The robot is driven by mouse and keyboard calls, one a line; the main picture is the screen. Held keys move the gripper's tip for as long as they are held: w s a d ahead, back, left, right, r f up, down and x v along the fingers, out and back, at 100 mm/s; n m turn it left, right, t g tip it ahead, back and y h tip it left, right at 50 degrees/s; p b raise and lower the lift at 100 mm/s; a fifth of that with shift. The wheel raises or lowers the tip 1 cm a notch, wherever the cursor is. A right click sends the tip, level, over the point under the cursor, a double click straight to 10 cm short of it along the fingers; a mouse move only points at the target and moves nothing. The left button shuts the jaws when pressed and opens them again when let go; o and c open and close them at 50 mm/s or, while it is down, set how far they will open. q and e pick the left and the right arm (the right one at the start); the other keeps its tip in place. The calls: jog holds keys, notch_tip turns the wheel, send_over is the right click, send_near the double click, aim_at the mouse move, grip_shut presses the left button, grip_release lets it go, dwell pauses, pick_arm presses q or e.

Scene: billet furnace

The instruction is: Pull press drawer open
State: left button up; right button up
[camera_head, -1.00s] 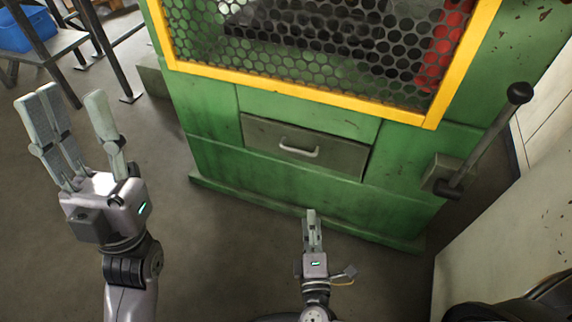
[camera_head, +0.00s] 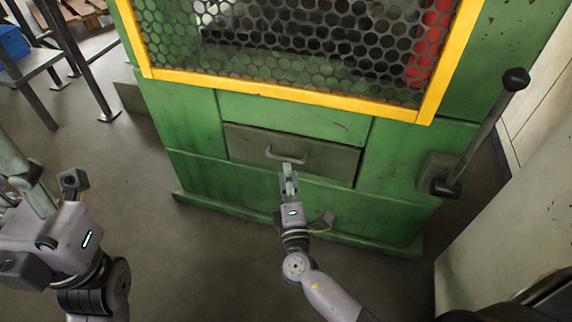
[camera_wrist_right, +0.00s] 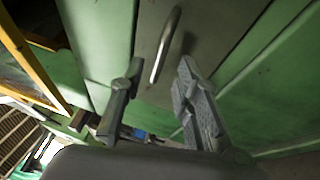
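The press drawer (camera_head: 330,156) is a dark grey panel in the green press front, and it looks shut. Its light metal handle (camera_head: 286,156) is a bar on the drawer front; it also shows in the right wrist view (camera_wrist_right: 165,46). My right gripper (camera_head: 289,170) is just below and in front of the handle. In the right wrist view its fingers (camera_wrist_right: 158,76) are apart with nothing between them, and the handle lies beyond the tips. My left gripper (camera_head: 25,185) is at the left edge, away from the press, with its fingertips partly cut off.
The green press (camera_head: 195,120) has a yellow-framed mesh guard (camera_head: 300,55) above the drawer. A lever with a black knob (camera_head: 485,135) stands to the right of the drawer. A metal rack (camera_head: 50,60) stands at the far left. The floor before the press is clear.

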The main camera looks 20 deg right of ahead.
jog(key=shift+x, duration=2.05)
jog(key=shift+c, duration=0.2)
grip_shut()
